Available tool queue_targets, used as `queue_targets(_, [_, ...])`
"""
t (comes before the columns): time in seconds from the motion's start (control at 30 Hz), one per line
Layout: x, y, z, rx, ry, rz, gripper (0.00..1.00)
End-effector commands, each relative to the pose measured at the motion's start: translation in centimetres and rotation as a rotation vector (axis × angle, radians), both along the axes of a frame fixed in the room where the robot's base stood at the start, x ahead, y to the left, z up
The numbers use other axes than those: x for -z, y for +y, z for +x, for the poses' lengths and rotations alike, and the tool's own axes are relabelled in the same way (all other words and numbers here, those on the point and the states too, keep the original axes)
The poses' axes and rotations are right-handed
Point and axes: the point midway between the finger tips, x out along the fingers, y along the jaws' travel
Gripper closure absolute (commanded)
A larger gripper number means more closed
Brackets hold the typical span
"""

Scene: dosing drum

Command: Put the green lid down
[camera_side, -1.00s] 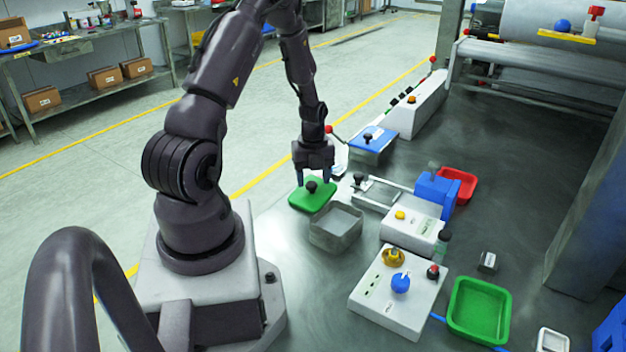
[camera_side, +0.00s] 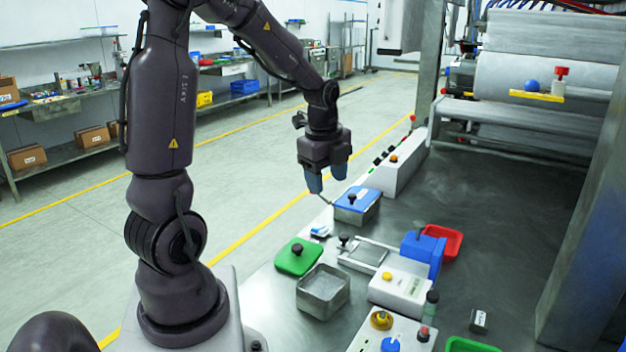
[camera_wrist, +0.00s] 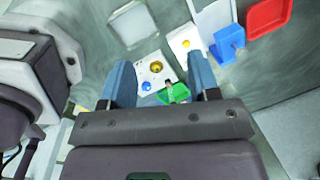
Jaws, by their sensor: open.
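The green lid (camera_side: 297,258) with a black knob lies on the table, just left of the open grey metal box (camera_side: 323,291). The box has nothing covering its top. My gripper (camera_side: 328,186) is open and empty, raised well above the table and apart from the lid. In the wrist view my gripper (camera_wrist: 158,62) shows its two blue fingers spread with nothing held between them. The metal box (camera_wrist: 133,25) shows at the top of that view. I cannot make out the green lid there.
A box with a blue lid (camera_side: 357,199) stands behind. A metal frame (camera_side: 365,254), a white device with a yellow button (camera_side: 399,287), a blue holder (camera_side: 423,252) and a red tray (camera_side: 447,243) stand to the right. A knob panel (camera_wrist: 156,72) and green tray (camera_wrist: 175,93) are near.

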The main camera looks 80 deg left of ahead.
Motion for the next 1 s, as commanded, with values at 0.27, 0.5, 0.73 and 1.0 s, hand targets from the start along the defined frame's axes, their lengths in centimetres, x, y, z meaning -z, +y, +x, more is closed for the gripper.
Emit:
queue_targets(0.27, [-7.5, -12.4, -1.9, -0.543, -0.273, -0.104, 0.44])
queue_targets(0.5, [-9.7, -18.5, -5.9, -0.913, -0.396, -0.331, 0.44])
queue_targets(0.73, [-9.9, -20.0, -7.4, -1.043, -0.406, -0.424, 0.44])
queue_targets(1.0, [-9.9, -20.0, -7.4, -1.048, -0.407, -0.425, 0.44])
